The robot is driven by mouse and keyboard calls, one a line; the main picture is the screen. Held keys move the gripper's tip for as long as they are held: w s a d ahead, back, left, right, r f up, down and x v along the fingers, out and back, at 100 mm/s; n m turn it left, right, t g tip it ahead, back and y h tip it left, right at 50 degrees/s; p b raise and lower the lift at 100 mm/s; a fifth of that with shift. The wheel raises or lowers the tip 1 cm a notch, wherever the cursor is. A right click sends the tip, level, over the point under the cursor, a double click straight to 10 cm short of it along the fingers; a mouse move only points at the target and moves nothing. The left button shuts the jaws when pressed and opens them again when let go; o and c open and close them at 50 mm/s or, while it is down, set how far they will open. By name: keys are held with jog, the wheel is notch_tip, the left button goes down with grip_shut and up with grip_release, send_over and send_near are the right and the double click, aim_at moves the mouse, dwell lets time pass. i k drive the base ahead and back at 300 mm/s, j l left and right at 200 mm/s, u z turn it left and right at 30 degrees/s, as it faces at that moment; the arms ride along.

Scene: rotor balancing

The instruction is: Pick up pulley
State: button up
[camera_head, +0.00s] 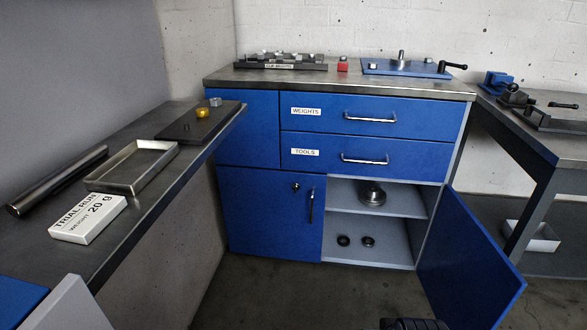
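A grey metal pulley-like disc with a raised hub (372,196) sits on the upper shelf inside the open right compartment of the blue cabinet. It lies flat, apart from the side walls. Two small dark round parts, one on the left (343,240) and one on the right (368,241), stand on the compartment floor below it. No gripper fingers are in view. Only a dark shape is cut off at the bottom edge, and I cannot tell what it is.
The blue cabinet door (470,262) is swung open to the right. The left door (268,212) and both drawers, WEIGHTS (372,116) and TOOLS (364,158), are shut. The left bench holds a tray (133,186), a metal bar and a "20 g" box (88,219). Floor before the cabinet looks clear.

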aim_at(371, 196)
jog(key=l, duration=0.15)
jog(key=i+l, duration=0.1)
jog(key=i+l+u, duration=0.2)
jog(key=i, duration=0.3)
jog(key=i+l+u, duration=0.15)
jog(key=i, duration=0.35)
jog(key=i+l+u, duration=0.2)
jog(key=i, duration=0.25)
jog(key=i+l, duration=0.05)
jog(key=l, duration=0.05)
